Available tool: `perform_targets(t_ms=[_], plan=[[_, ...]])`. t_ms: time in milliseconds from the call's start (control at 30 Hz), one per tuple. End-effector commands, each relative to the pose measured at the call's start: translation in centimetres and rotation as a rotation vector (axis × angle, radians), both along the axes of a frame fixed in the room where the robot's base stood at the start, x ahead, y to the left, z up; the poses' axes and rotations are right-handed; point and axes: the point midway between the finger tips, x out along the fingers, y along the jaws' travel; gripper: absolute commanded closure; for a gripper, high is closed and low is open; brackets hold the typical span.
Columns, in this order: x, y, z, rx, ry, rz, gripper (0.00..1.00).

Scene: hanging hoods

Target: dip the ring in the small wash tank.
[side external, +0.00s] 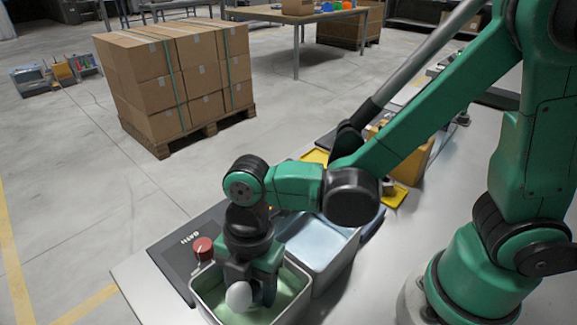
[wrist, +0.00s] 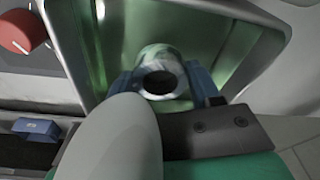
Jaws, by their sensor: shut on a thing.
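The ring (wrist: 160,58) is a pale, thick round piece with a dark hole, seen in the wrist view. My gripper (wrist: 162,82) is shut on it, with a blue fingertip on each side. In the side view my gripper (side external: 250,287) points down inside the near metal tank (side external: 207,296), which holds green liquid (side external: 289,287). The same tank (wrist: 86,50) surrounds the ring in the wrist view. I cannot tell whether the ring touches the liquid. A pale rounded shape (wrist: 112,145) covers part of the wrist view's foreground.
A second tank with pale blue liquid (side external: 317,240) adjoins the near tank. A red knob (side external: 203,248) on a dark panel stands close to its left rim. Yellow items (side external: 412,150) lie farther back. The bench beside my base is clear.

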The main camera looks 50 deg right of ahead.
Motion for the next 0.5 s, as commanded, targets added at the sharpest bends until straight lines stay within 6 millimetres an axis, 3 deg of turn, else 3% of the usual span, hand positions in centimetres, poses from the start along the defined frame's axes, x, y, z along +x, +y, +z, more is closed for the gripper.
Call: perform_targets(t_ms=[500], plan=[[-0.1,0.0,4.0,0.000,0.000,0.000,0.99]])
